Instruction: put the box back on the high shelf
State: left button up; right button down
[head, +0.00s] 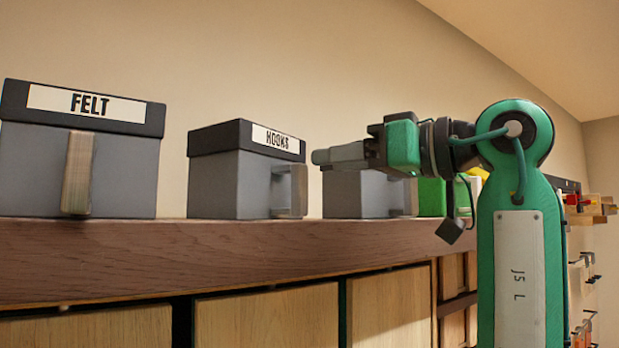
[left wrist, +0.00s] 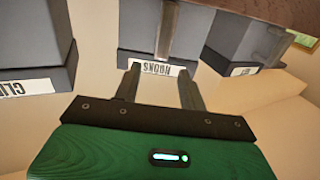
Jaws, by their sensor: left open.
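A grey box with a dark lid labelled HOOKS (head: 225,185) stands upright on the high brown wooden shelf (head: 200,255) in the head view. It has a handle (head: 291,190) on its front. My left gripper (head: 318,157) is open and empty, level with the upper part of this box and just right of it in the picture. In the left wrist view, which is upside down, the HOOKS box (left wrist: 142,52) lies ahead between the open fingertips of the left gripper (left wrist: 158,70). I see no clear contact. My right gripper is not in view.
A FELT box (head: 35,170) stands left of it on the shelf. Another grey box (head: 350,195) is partly hidden behind my gripper, with a green item (head: 431,196) beyond. Wooden fronts (head: 265,320) lie below the shelf. The wall above the boxes is clear.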

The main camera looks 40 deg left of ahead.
pick_arm(q)
jog(key=d, duration=0.3)
jog(key=d+b, duration=0.1)
jog(key=shift+w+d, duration=0.25)
jog(key=shift+d, duration=0.15)
